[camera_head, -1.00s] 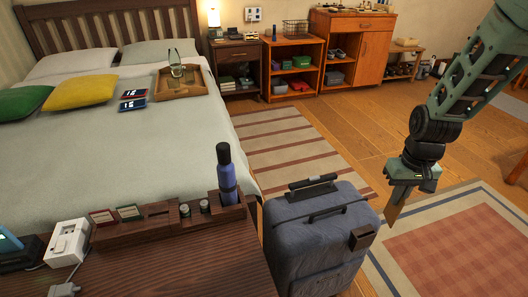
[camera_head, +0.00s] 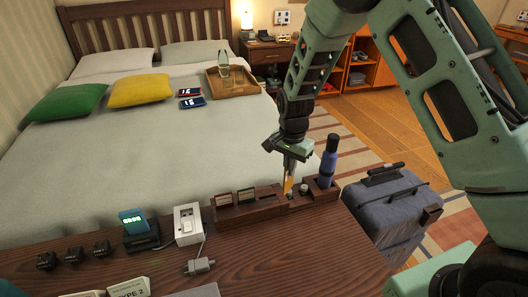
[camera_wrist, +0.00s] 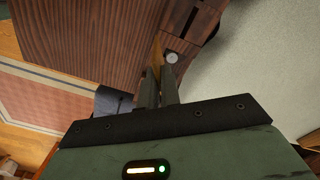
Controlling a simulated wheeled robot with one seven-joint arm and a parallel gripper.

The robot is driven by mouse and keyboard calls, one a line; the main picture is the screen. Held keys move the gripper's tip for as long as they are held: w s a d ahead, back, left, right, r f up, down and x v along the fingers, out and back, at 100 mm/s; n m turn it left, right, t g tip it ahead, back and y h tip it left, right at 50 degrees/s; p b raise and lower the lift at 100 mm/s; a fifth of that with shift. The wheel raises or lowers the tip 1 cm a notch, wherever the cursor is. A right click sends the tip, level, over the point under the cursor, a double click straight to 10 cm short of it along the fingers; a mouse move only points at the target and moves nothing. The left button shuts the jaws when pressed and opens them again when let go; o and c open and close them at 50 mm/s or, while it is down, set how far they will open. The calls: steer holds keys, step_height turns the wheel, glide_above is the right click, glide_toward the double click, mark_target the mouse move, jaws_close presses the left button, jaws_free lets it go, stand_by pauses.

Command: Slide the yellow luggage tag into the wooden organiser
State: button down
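The yellow luggage tag (camera_head: 288,184) is a thin flat piece, pointing down from my gripper (camera_head: 289,170). In the wrist view the tag (camera_wrist: 157,58) shows edge-on between the two fingers of my gripper (camera_wrist: 160,82), which is shut on it. The dark wooden organiser (camera_head: 250,215) stands along the back edge of the desk. The tag hangs at the organiser's right half, just left of a small round-capped bottle (camera_head: 304,188). I cannot tell whether its lower end is in a slot or just above or in front of one.
A tall blue bottle (camera_head: 328,162) stands in the organiser's right end. Two small cards (camera_head: 246,195) stand in its left part. A white box (camera_head: 187,224) and a lit device (camera_head: 136,226) are further left. The desk front (camera_head: 290,255) is clear. A grey suitcase (camera_head: 390,205) stands right.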

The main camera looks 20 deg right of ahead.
steer(key=w+a+r+m+p, duration=0.1)
steer(key=w+a+m+p, duration=0.1)
steer(key=w+a+m, duration=0.35)
steer(key=shift+m, duration=0.75)
steer(key=f+b, duration=0.1)
steer(key=s+f+b, duration=0.1)
steer(key=f, duration=0.1)
steer(key=f+b, duration=0.1)
steer(key=b, duration=0.1)
steer(key=shift+s+f, duration=0.25)
steer(key=shift+s, duration=0.1)
steer(key=shift+r+p, duration=0.1)
steer(key=shift+p, duration=0.8)
steer(key=shift+f+b, duration=0.7)
steer(key=shift+f, duration=1.55)
stand_by(2.7)
